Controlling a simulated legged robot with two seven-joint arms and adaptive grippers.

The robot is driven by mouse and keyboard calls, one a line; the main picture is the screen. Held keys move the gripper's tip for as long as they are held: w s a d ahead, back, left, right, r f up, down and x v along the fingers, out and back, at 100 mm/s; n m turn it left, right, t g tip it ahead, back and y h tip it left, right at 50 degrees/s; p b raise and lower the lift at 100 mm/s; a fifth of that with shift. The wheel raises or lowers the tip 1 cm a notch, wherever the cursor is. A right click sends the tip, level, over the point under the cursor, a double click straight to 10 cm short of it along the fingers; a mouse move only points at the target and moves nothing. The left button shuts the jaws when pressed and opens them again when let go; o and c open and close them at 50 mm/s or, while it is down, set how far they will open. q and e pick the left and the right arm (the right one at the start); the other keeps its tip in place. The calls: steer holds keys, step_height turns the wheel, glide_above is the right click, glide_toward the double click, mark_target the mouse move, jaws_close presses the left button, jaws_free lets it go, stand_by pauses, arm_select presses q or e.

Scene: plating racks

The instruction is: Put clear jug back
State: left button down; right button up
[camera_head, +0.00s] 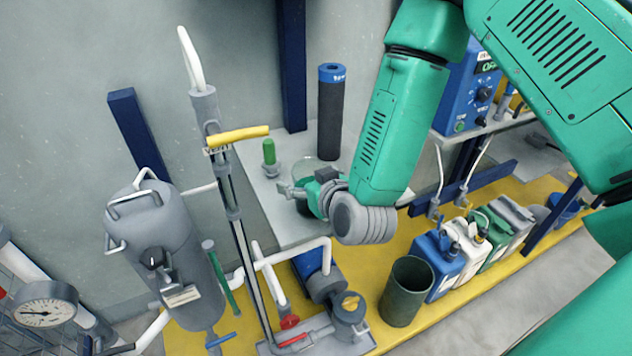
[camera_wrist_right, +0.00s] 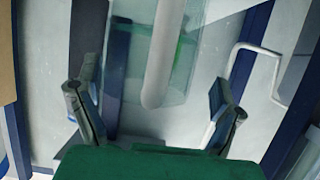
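The clear jug (camera_head: 312,168) is a see-through vessel on the grey shelf, in front of the dark cylinder. It is partly hidden by my right gripper (camera_head: 302,192), which is close beside it. In the right wrist view, the jug (camera_wrist_right: 182,72) is straight ahead, with a pale upright bar, apparently its handle (camera_wrist_right: 158,60), in the middle. The fingers of my right gripper (camera_wrist_right: 153,112) stand wide apart on either side of this bar, and I see no finger closed on it. My left gripper is not in view.
The grey shelf (camera_head: 258,195) also holds a dark cylinder with a blue top (camera_head: 331,115) and a green-handled object (camera_head: 269,152). A yellow-handled pipe stand (camera_head: 225,170) rises to the left. Canisters (camera_head: 438,262) and a dark bin (camera_head: 406,290) stand on the yellow platform.

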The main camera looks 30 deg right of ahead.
steer(key=d+p+v, duration=0.1)
steer(key=p+v, duration=0.5)
steer(key=v, duration=0.6)
steer(key=s+d+f+n+g, duration=0.1)
steer(key=s+d+f+g, duration=0.2)
steer(key=s+f+g, duration=1)
steer(key=s+f, duration=0.4)
steer(key=s, duration=0.2)
steer(key=shift+s+f+y, duration=0.25)
steer(key=shift+f+y, duration=0.05)
steer(key=shift+y, duration=0.1)
steer(key=shift+d, duration=0.2)
